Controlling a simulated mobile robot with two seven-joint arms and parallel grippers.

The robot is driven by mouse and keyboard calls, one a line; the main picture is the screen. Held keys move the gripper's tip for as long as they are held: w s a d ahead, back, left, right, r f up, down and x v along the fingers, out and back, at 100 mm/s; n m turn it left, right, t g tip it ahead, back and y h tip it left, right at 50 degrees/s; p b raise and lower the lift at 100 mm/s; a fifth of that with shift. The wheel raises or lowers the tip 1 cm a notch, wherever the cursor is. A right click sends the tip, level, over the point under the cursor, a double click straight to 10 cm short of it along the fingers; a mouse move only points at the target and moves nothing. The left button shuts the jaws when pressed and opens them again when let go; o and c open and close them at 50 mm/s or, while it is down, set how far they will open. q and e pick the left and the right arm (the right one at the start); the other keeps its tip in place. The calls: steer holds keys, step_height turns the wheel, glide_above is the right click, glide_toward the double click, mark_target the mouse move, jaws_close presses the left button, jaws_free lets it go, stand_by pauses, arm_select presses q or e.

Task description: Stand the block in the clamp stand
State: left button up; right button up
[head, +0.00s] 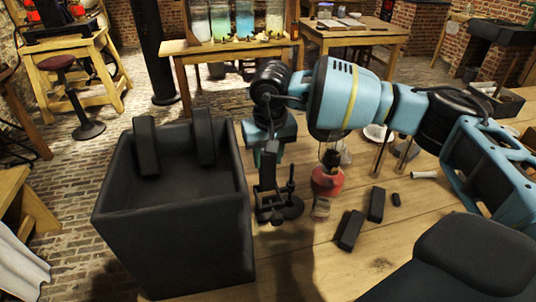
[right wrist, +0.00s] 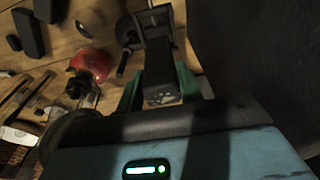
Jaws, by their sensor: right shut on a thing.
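My right gripper (head: 268,150) points down from the end of the blue arm. In the right wrist view its green fingers (right wrist: 161,88) are shut on a dark block (right wrist: 160,72) with a pale worn end. The block also shows upright in the head view (head: 268,172). The black clamp stand (head: 290,203) is on the table directly below. In the right wrist view the block's far end reaches the clamp stand (right wrist: 150,17); I cannot tell whether it is seated there. My left gripper is not in view.
A red-based flask (head: 328,181) stands close on the right. Two loose dark blocks (head: 350,231) (head: 376,204) lie nearer.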

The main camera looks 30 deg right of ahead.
mark_target(268, 188)
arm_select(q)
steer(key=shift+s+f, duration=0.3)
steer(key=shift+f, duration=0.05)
arm_select(e)
steer(key=shift+f, duration=0.6)
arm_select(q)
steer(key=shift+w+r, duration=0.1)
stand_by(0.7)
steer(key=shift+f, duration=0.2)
arm_select(e)
steer(key=shift+f, duration=0.45)
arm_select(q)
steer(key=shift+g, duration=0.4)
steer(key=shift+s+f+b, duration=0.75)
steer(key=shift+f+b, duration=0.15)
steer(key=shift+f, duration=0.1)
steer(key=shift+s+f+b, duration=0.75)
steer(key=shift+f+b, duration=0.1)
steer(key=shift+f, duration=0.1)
arm_select(e)
steer(key=shift+f, duration=3.8)
steer(key=o, duration=1.3)
steer(key=shift+o, duration=0.2)
